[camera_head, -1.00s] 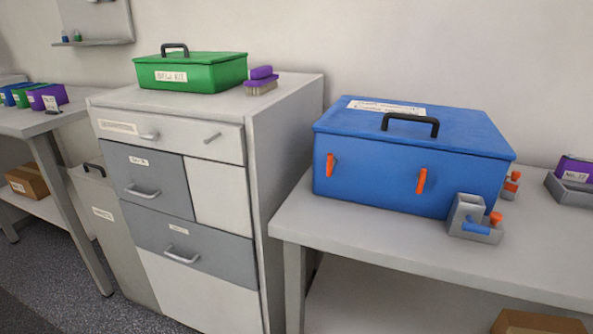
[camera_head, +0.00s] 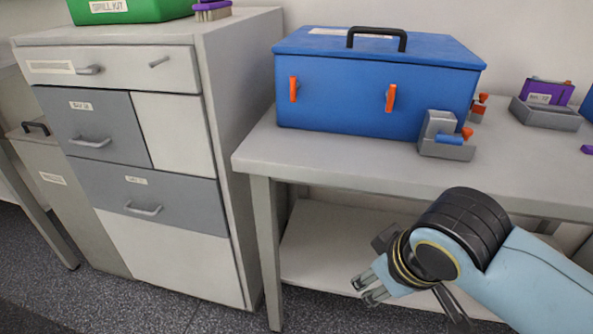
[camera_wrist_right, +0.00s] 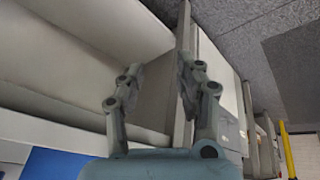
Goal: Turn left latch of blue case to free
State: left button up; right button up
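The blue case (camera_head: 340,95) stands closed on the grey bench, with a black handle (camera_head: 377,38) on its lid. Its left latch (camera_head: 293,89) and right latch (camera_head: 391,97) are orange and both stand about upright on the front face. My right gripper (camera_head: 368,291) is below the bench top, in front of it and well apart from the case. In the right wrist view its fingers (camera_wrist_right: 160,85) are spread with nothing between them. Part of a blue surface shows at the lower left there. My left gripper is not in view.
A grey holder (camera_head: 447,150) with a blue and orange piece stands at the case's right front corner. A grey tray (camera_head: 546,114) with a purple box is farther right. The bench top (camera_head: 330,152) is clear before the case. A drawer cabinet (camera_head: 235,110) stands close at left.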

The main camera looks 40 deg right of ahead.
jog(key=w+d+r+m+t+h, duration=0.45)
jog(key=w+r+t, duration=0.25)
jog(key=w+r, duration=0.55)
jog(key=n+t+y, duration=0.1)
jog(key=n+t, duration=0.1)
jog(key=t, duration=0.4)
send_near(295, 85)
jog(key=shift+m+y, duration=0.25)
jog(key=x, duration=0.7)
jog(key=shift+w+d+r+p, duration=0.1)
jog(key=shift+r+p, duration=0.05)
jog(key=shift+p, duration=0.15)
jog(key=shift+w+d, duration=0.2)
jog(key=shift+w, duration=0.5)
jog(key=shift+s+d, duration=0.1)
grip_shut()
